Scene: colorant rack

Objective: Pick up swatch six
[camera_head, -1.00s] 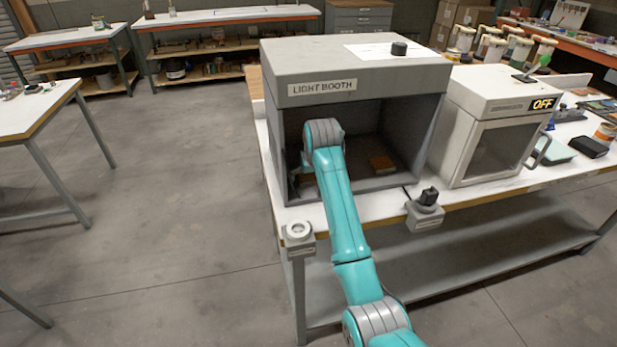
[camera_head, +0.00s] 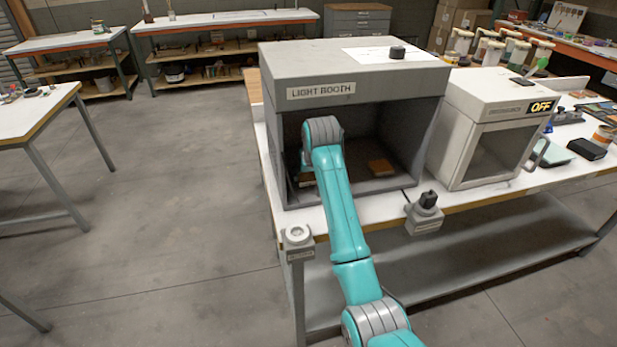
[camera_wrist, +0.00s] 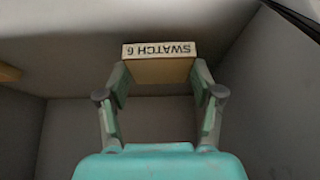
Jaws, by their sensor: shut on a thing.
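Swatch six (camera_wrist: 160,68) is a tan block with a white label reading "SWATCH 6", upside down in the wrist view. My gripper (camera_wrist: 158,80) is shut on it, with one finger at each side. In the head view my arm reaches into the open front of the light booth (camera_head: 345,68). My gripper is mostly hidden there behind my own arm. A small bit of tan shows beside the arm inside the booth, too hidden to identify.
The booth's walls and roof enclose my gripper. Two small grey devices sit at the table's front edge.

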